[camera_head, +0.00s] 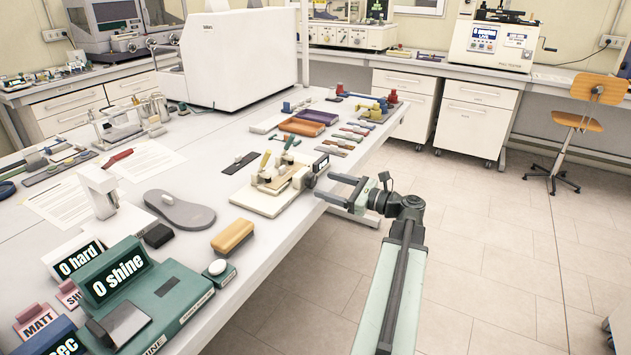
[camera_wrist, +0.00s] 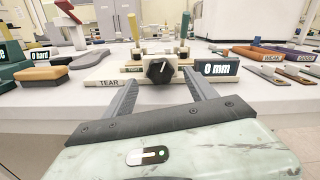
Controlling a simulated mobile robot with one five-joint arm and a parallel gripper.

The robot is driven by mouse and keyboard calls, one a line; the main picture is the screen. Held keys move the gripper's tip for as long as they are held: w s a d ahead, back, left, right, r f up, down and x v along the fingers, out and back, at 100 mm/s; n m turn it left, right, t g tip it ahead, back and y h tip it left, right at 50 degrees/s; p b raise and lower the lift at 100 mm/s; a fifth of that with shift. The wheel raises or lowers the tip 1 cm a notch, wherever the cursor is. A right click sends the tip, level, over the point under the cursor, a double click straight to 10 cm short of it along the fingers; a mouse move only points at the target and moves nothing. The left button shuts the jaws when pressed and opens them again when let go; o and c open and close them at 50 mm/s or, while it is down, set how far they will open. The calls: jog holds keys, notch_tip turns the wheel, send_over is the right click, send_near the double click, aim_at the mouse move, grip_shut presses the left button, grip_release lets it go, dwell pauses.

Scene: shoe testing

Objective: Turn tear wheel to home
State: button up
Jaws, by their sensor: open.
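The wheel also shows side-on in the head view (camera_head: 308,178). A display (camera_wrist: 217,69) right of it reads "0 mm", and a "TEAR" label (camera_wrist: 108,83) sits at the left. My gripper (camera_wrist: 160,82) is open, its fingers apart on either side of the wheel in the picture. In the head view my gripper (camera_head: 338,188) points at the wheel, apparently short of it.
A yellow-tan block (camera_head: 232,236) and a grey sole (camera_head: 180,209) lie left of the tester. Orange and purple trays (camera_head: 302,127) stand behind it. The table edge (camera_wrist: 60,112) runs below the tester.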

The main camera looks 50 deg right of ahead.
aim_at(314, 181)
jog(key=x, duration=0.4)
jog(key=shift+w+a, duration=0.1)
jog(key=shift+w, duration=0.25)
jog(key=shift+s, duration=0.1)
jog(key=c, duration=1.4)
jog(key=n, duration=0.4)
jog(key=shift+n, duration=0.3)
jog(key=o, duration=1.4)
